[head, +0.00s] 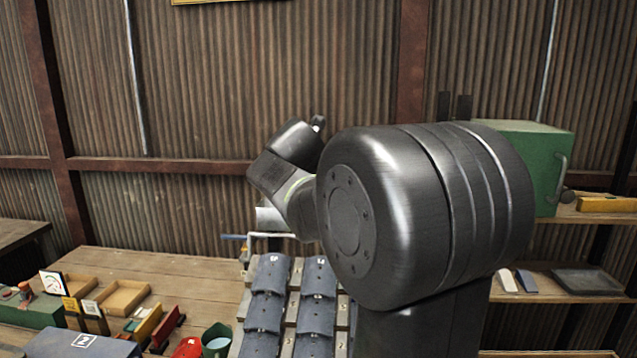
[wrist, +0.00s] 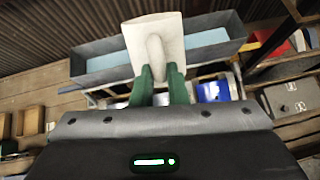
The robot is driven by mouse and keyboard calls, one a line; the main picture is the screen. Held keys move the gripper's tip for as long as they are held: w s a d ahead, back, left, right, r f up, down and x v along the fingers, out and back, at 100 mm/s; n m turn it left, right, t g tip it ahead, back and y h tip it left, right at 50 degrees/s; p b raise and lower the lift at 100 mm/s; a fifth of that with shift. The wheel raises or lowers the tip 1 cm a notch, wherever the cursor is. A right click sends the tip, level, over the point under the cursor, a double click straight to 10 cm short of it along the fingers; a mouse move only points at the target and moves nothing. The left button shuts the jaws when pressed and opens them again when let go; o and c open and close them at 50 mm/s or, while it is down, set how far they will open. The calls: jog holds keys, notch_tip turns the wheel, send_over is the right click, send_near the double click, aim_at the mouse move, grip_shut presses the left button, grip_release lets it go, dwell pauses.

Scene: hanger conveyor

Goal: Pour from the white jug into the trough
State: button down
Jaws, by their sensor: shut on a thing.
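The white jug (wrist: 169,27) is in the wrist view, at the top middle. Its handle is between the green fingers of my gripper (wrist: 161,76), which is shut on it. The jug is in front of the long grey trough (wrist: 75,66) in that view and hides its middle part. Pale blue surface shows inside the trough on both sides of the jug. I cannot tell how far the jug is tilted, and no stream shows. In the head view my arm hides the gripper and jug.
In the head view, grey numbered hanger plates (head: 268,274) stand at lower middle. Wooden trays (head: 125,297), a green cup (head: 216,339) and a red item (head: 188,347) lie left on the bench. A green box (head: 530,150) stands on the right shelf.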

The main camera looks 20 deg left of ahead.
jog(key=f+t+b, duration=0.1)
jog(key=b, duration=0.4)
jog(key=shift+f, duration=0.2)
jog(key=b, duration=0.3)
jog(key=shift+f+t, duration=0.2)
jog(key=shift+t, duration=0.2)
jog(key=b, duration=0.3)
jog(key=shift+s+f+t, duration=0.1)
jog(key=shift+f+t, duration=0.1)
jog(key=shift+t, duration=0.2)
jog(key=t+b, duration=0.1)
jog(key=b, duration=0.3)
jog(key=shift+f+y, duration=0.3)
jog(key=b, duration=0.3)
jog(key=shift+f+t, duration=0.15)
jog(key=shift+t, duration=0.25)
jog(key=shift+r, duration=0.25)
